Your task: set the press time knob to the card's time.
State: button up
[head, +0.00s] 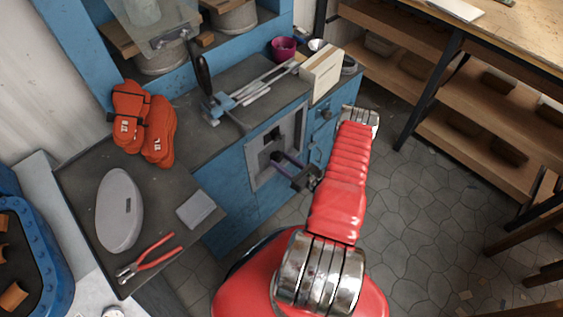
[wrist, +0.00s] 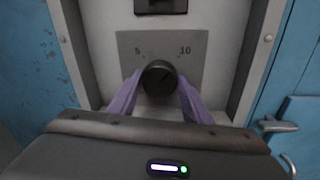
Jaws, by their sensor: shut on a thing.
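The press time knob (wrist: 160,77) is a dark round knob on a grey plate marked 5 on the left and 10 on the right in the wrist view. A faint pointer line on it seems to lean up and right, toward the 10 side. My gripper (wrist: 158,88) is shut on the knob, with one purple finger on each side. In the head view, my gripper (head: 283,160) reaches the grey recessed panel (head: 256,178) in the blue press front; my arm comes from the right and the knob is hidden. I cannot make out a card with a readable time.
A silver latch (wrist: 277,126) sits right of the panel. Wooden shelves (head: 465,120) stand at right; floor between is clear.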

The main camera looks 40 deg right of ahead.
jog(key=o, duration=1.1)
jog(key=shift+c, duration=0.2)
jog(key=s+d, duration=0.1)
jog(key=s, duration=1.2)
jog(key=shift+s+d, duration=0.35)
jog(key=shift+f, duration=0.15)
